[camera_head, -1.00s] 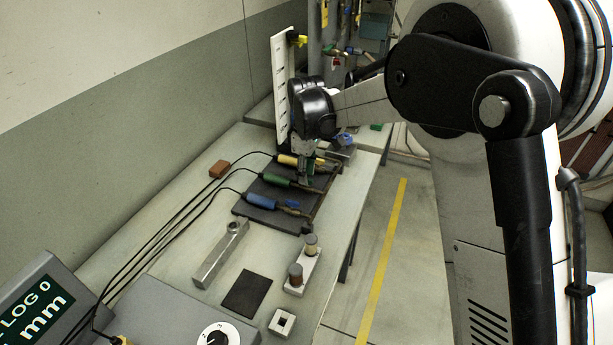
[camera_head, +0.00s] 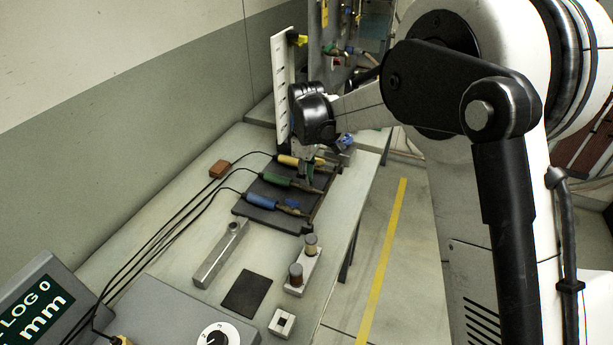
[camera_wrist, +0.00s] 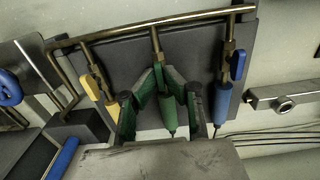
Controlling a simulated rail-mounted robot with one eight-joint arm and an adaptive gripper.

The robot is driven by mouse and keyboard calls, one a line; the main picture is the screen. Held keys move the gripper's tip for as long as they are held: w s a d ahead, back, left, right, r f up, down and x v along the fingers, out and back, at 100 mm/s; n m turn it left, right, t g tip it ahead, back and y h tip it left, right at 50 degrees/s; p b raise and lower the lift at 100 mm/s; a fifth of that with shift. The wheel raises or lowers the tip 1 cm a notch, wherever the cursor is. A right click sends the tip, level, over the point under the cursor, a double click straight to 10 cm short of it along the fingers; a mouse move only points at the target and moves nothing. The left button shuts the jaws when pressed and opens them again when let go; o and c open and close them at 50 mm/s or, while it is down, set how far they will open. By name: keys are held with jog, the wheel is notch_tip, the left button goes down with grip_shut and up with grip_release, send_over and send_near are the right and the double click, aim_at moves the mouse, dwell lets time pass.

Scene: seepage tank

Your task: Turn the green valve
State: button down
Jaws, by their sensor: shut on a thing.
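The green valve (camera_wrist: 159,76) sits on the middle branch of a brass pipe manifold, above a green cylindrical sensor body (camera_wrist: 173,113). In the head view the green body (camera_head: 277,180) lies on a dark plate between a yellow and a blue one. My gripper (camera_wrist: 162,84) reaches over the middle branch, its two fingers closed in on the green valve's lever from both sides. In the head view my gripper (camera_head: 309,172) points down at the lever and largely hides it; the exact finger contact is hard to see.
The yellow valve (camera_wrist: 91,86) and blue valve (camera_wrist: 237,65) flank the green one closely. The brass pipe (camera_wrist: 190,20) runs across them. Black cables trail left in the head view. A slotted white upright (camera_head: 282,95) stands behind. A metal bar (camera_head: 220,255) lies nearer.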

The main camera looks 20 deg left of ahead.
jog(key=m+b, duration=0.2)
jog(key=m, duration=0.2)
jog(key=shift+f, duration=0.1)
jog(key=m+b, duration=0.2)
jog(key=m, duration=0.3)
jog(key=shift+m, duration=0.3)
jog(key=m+b, duration=0.1)
jog(key=m, duration=0.3)
jog(key=shift+m, duration=0.3)
jog(key=m+b, duration=0.1)
jog(key=m, duration=0.3)
jog(key=shift+m, duration=0.3)
dwell(1.1)
jog(key=c, duration=1.9)
grip_release()
jog(key=shift+o, duration=0.2)
